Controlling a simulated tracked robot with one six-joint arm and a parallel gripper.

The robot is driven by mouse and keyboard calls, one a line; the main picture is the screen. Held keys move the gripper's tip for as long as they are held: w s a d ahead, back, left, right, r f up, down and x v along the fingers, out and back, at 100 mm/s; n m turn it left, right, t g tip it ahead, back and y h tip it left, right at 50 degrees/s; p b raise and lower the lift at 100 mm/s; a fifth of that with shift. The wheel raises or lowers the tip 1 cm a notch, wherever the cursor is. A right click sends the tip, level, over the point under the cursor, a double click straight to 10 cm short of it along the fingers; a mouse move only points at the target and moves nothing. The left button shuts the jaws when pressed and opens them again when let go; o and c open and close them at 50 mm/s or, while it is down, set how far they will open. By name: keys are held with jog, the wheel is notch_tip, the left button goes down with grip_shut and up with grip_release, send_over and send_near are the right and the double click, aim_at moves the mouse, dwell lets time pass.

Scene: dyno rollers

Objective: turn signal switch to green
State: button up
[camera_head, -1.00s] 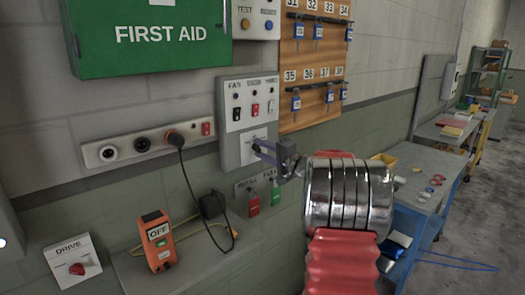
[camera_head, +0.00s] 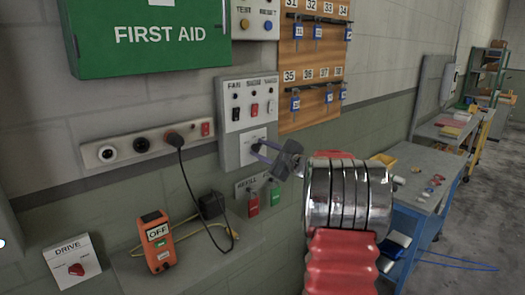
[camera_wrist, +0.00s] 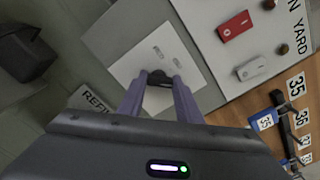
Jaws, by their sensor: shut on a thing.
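The signal switch is a small dark knob (camera_wrist: 160,77) on a white plate (camera_wrist: 140,60) low on the grey wall panel (camera_head: 228,150). In the wrist view the knob sits between the tips of my two fingers. My gripper (camera_head: 262,150) is shut on the knob; it also shows in the wrist view (camera_wrist: 161,80). The fingers hide much of the knob, so its pointing direction is unclear. The small marks on the plate are too faint to read.
Red and white rockers (camera_wrist: 234,26) sit above the plate on the same panel. A red and green button box (camera_head: 263,197) is just below my gripper. The socket strip (camera_head: 148,144) is left, the key board (camera_head: 310,75) upper right, and a bench (camera_head: 420,185) right.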

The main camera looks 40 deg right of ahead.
jog(key=shift+f+m, duration=0.4)
jog(key=shift+m, duration=0.2)
jog(key=o, duration=0.8)
jog(key=shift+c, duration=0.2)
jog(key=shift+o, duration=1.4)
jog(key=shift+r, duration=0.25)
jog(key=s, duration=1.4)
jog(key=shift+d, duration=0.2)
